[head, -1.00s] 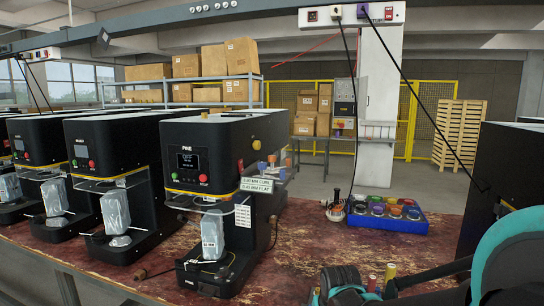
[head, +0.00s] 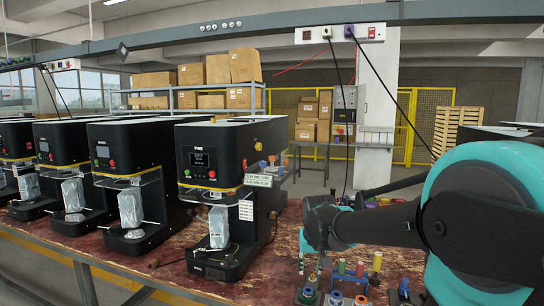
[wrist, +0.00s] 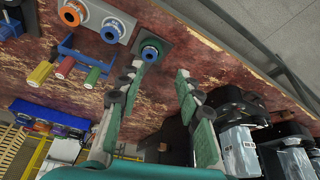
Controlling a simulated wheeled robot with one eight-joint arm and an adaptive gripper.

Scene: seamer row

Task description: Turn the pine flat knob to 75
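Small coloured knobs (head: 271,160) stick out by the plate. I cannot tell which is the flat knob, and its setting is too small to read. My gripper shows in the wrist view (wrist: 160,70), open and empty, its two fingers apart above the bench. In the head view it is mostly behind my arm, to the right of the machine and apart from it.
More black machines (head: 125,150) stand in a row to the left. On the bench, yellow, red and green handles (wrist: 64,67) and blue and orange ringed fittings (wrist: 150,50) lie near my gripper. A blue tray (wrist: 50,118) holds coloured jars. Bare bench (head: 275,265) lies right of the PINE machine.

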